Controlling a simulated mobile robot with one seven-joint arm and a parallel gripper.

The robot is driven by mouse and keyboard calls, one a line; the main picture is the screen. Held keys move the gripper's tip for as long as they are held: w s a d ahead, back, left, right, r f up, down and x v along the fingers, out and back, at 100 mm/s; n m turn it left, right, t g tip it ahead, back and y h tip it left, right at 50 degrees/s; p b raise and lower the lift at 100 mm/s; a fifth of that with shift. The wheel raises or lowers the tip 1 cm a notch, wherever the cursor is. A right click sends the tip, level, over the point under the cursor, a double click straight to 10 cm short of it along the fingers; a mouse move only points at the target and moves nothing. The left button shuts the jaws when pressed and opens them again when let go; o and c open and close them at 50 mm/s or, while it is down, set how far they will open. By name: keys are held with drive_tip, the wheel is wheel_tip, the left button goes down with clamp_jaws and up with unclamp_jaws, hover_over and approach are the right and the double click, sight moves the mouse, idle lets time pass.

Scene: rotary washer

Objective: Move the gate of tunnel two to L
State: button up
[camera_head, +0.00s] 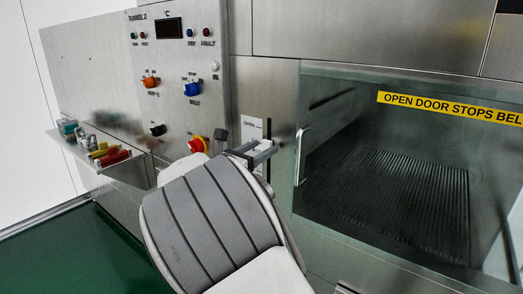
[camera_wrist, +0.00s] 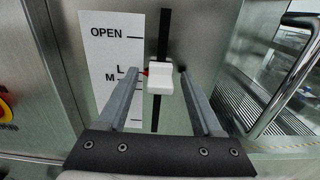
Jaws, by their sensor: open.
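The gate's white slider knob (camera_wrist: 160,84) sits on a vertical black slot in the wrist view, with a small red pointer on its left side. The pointer is near the L and M marks of the white scale plate (camera_wrist: 103,40); which mark it meets exactly is hard to tell. My gripper (camera_wrist: 163,66) is open, with one finger on each side of the knob and no clear contact. In the head view my gripper (camera_head: 254,152) is at the scale plate (camera_head: 252,127), where it hides the knob. The panel above reads TUNNEL 2.
A glass door (camera_head: 400,165) with a metal handle (camera_head: 301,156) stands close on the right. A red emergency button (camera_head: 197,144) and a control panel (camera_head: 180,60) are on the left. A tray (camera_head: 128,170) with coloured items juts out farther left.

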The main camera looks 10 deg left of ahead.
drive_tip(key=shift+w+d, duration=0.15)
drive_tip(key=shift+w, duration=0.05)
clamp_jaws()
idle(0.3)
idle(1.1)
